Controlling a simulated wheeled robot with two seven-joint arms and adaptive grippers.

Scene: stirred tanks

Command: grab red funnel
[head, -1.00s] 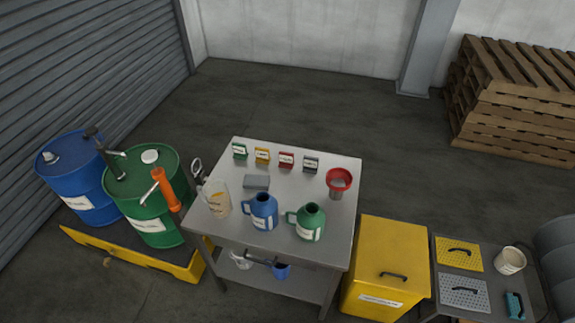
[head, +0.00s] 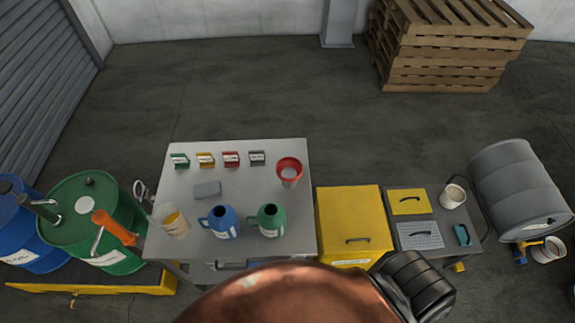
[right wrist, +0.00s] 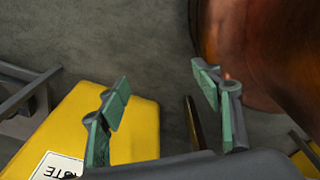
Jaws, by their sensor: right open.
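The red funnel (head: 289,164) is at the right side of the grey metal table (head: 245,250) in the head view. It is upright, mouth up, and a small grey support seems to be under it. My right gripper (right wrist: 163,95) is open with nothing between its green-padded fingers. In the right wrist view it is above the floor beside the yellow box (right wrist: 80,130), and the funnel is not in that view. My left gripper is not in view.
A blue jug (head: 222,222) and green jug (head: 268,221) stand in front of the funnel. A beaker (head: 172,222) is at the left. A large copper-brown rounded shape (head: 290,295) fills the bottom of the head view. A side cart (head: 385,225) stands right of the yellow box.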

